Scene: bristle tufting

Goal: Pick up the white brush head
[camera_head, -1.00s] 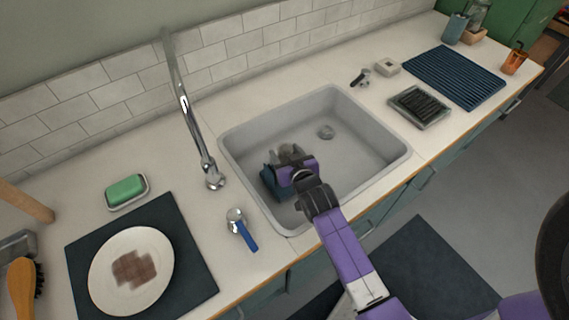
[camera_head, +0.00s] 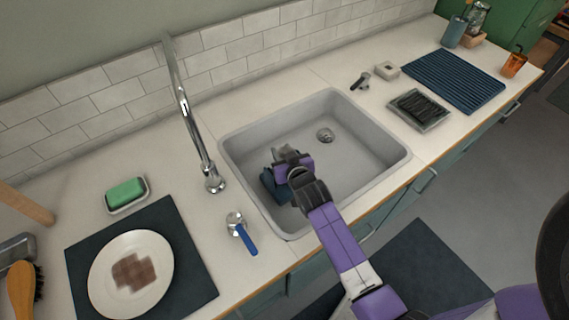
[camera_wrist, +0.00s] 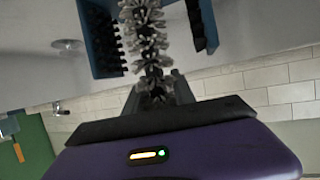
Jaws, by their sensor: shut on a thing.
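The white brush head (camera_wrist: 148,40) is a greyish-white, tufted length in the wrist view. Its near end is between the fingers of my gripper (camera_wrist: 157,88), which is shut on it. Blue parts with dark bristles (camera_wrist: 90,40) stand on both sides of the brush head. In the head view my gripper (camera_head: 288,157) is inside the sink, and the blue piece (camera_head: 275,187) is beside it at the sink's left. My wrist hides most of the brush head there. I cannot tell whether the brush head touches the blue piece.
The grey sink (camera_head: 360,175) has a drain (camera_head: 325,136) and raised walls around my gripper.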

